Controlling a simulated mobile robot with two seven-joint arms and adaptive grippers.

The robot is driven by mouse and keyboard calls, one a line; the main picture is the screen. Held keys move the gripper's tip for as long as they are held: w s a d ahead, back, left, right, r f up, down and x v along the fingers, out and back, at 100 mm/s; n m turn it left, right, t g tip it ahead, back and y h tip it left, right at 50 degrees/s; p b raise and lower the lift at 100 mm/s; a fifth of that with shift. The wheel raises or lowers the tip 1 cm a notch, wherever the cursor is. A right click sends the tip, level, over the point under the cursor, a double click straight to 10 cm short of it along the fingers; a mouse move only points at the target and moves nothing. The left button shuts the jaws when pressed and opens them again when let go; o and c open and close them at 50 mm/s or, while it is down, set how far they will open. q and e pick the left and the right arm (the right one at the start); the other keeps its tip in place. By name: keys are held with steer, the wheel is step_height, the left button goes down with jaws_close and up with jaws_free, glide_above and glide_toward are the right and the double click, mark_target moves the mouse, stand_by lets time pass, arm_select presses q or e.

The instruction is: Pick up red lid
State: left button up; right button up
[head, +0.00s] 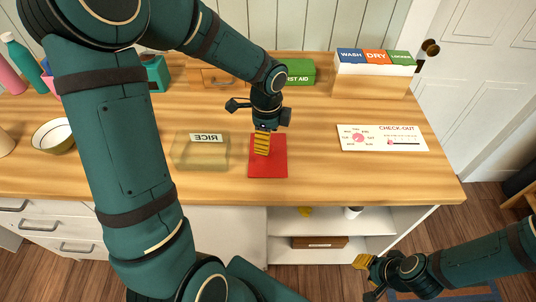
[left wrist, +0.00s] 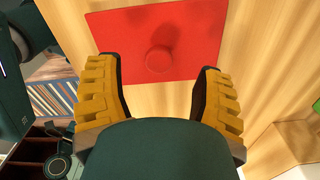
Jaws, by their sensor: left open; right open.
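The red lid (head: 268,168) is a flat red rectangle lying on the wooden counter, right of the clear rice box. In the left wrist view the lid (left wrist: 185,45) shows a round knob (left wrist: 159,59) near its middle. My left gripper (head: 262,154) is over the lid in the head view and hides part of it. In the left wrist view its yellow fingers (left wrist: 160,92) are spread apart, with the knob between and beyond them; nothing is held. My right gripper (head: 362,268) is low at the bottom right, in front of the counter, open and empty.
The clear box labelled RICE (head: 200,152) stands close left of the lid. A check-out card (head: 382,138) lies to the right. A green first aid box (head: 300,73) and a wash/dry/locker box (head: 372,75) stand behind. A bowl (head: 53,136) is at left.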

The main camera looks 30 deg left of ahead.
mark_target(274, 165)
arm_select(q)
step_height(274, 165, down, 5)
steer(key=shift+r+b, duration=0.1)
steer(key=shift+b, duration=0.6)
steer(key=c, duration=1.2)
